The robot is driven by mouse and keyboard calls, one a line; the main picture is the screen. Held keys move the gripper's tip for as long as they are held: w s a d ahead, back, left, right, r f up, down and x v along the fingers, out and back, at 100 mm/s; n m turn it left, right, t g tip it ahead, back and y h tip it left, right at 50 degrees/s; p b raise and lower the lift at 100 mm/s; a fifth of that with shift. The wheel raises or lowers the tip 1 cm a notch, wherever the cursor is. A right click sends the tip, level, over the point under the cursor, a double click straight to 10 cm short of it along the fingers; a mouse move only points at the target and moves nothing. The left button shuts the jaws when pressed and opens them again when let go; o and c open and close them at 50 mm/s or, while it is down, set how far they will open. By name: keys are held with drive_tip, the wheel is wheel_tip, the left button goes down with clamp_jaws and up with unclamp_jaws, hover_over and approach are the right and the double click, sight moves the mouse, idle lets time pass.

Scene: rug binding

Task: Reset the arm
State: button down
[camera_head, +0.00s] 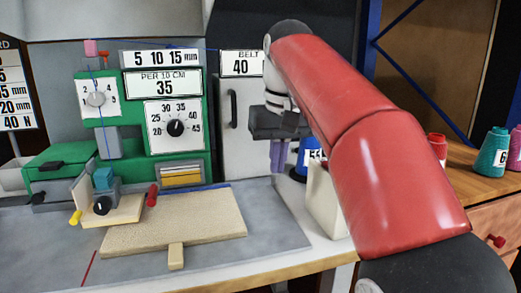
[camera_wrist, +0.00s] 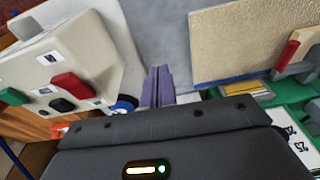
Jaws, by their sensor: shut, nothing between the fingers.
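My gripper (camera_head: 279,157) hangs below the red arm in the head view, to the right of the green machine and in front of the grey cabinet. Its two purple fingers are together and empty. In the wrist view the shut fingers (camera_wrist: 158,88) point over the grey table top. My red arm covers part of the right side of the head view, hiding some of what stands behind it.
The green binding machine (camera_head: 140,75) with dials stands left. A beige rug (camera_head: 175,222) lies on the grey table (camera_head: 50,250). A white box with a red switch (camera_wrist: 70,85) and a blue spool (camera_head: 308,155) are near the gripper. Spools (camera_head: 495,152) stand on the wooden cabinet.

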drive_tip(key=s+d+f+m+t, duration=0.2)
drive_tip(key=s+d+f, duration=0.4)
drive_tip(key=s+d, duration=0.2)
drive_tip(key=s+d+f+t, duration=0.1)
drive_tip(key=s+d+f, duration=0.1)
drive_tip(key=s+f, duration=0.4)
drive_tip(key=s+d+f+m, duration=0.1)
drive_tip(key=s+d+f, duration=0.1)
drive_tip(key=s+f, duration=0.4)
wheel_tip(320, 180, down, 5)
drive_tip(key=shift+s+t+h, duration=0.25)
drive_tip(key=shift+t+h, duration=0.05)
drive_tip(key=shift+t, duration=0.1)
